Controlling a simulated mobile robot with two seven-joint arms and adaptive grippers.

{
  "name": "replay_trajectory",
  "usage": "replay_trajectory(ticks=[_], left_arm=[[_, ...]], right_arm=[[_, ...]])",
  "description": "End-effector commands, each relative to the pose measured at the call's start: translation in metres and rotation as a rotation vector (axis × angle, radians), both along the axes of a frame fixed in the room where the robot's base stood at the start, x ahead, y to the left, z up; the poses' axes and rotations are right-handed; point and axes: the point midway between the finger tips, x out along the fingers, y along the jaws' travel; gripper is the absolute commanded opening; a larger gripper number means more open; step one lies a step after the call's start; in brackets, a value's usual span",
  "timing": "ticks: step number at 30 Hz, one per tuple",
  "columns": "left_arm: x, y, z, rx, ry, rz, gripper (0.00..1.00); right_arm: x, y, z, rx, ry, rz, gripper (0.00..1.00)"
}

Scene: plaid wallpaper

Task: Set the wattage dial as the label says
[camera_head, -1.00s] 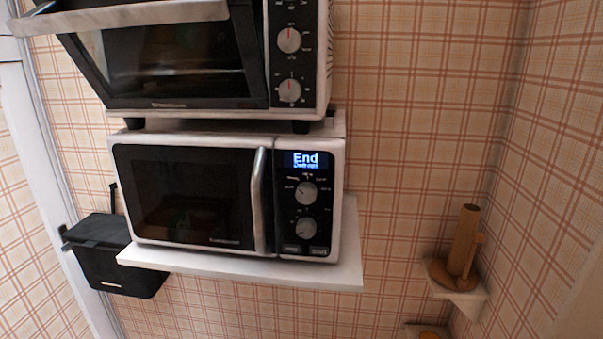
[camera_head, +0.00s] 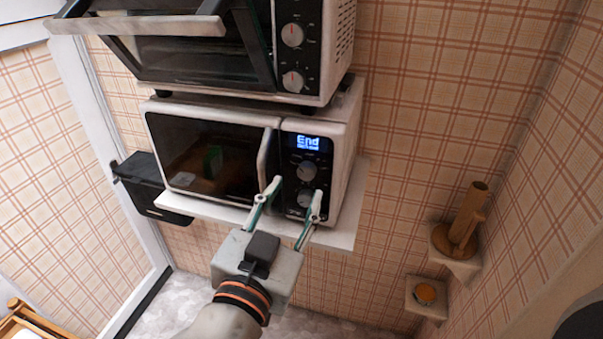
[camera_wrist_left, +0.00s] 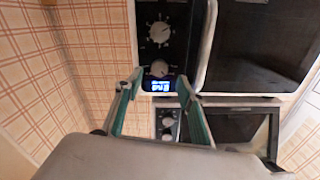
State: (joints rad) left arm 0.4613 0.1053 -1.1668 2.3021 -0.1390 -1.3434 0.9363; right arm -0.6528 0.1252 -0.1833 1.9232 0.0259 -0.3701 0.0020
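A white microwave (camera_head: 347,185) with a dark control panel sits on a white wall shelf (camera_head: 337,235). Its blue display (camera_head: 308,143) reads "End" above a smaller line I cannot read. Under it are an upper dial (camera_head: 307,170) and a lower dial (camera_head: 305,197); I cannot read their scales or tell which sets wattage. No separate label is readable. My left gripper (camera_head: 297,188) is open and empty in front of the panel, its fingers apart.
A toaster oven (camera_head: 325,75) with its door partly open stands above the microwave. The microwave's vertical door handle (camera_head: 264,158) is close to my left finger. A black box (camera_head: 142,172) hangs at left. Small corner shelves at right hold a wooden holder (camera_head: 462,225) and an orange-topped item (camera_head: 426,293).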

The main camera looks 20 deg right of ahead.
Motion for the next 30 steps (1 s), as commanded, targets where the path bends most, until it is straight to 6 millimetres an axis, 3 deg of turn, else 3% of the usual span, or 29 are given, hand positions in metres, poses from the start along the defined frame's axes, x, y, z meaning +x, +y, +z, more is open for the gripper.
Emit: replay_trajectory(ticks=[9, 21, 26, 30], left_arm=[[0.036, -0.025, 0.001, 0.002, -0.002, 0.0, 0.39], [0.043, -0.029, 0.0, -0.001, 0.001, 0.0, 0.39], [0.043, -0.029, 0.0, -0.001, 0.001, 0.0, 0.01], [0.043, -0.029, 0.0, 0.0, 0.0, 0.0, 0.01]], right_arm=[[-0.003, -0.005, 0.0, -0.007, 0.013, -0.009, 0.0], [-0.003, -0.006, -0.001, -0.009, 0.014, -0.01, 0.0], [-0.003, -0.006, -0.001, -0.009, 0.014, -0.01, 0.0], [-0.003, -0.006, -0.001, -0.009, 0.014, -0.01, 0.0]])
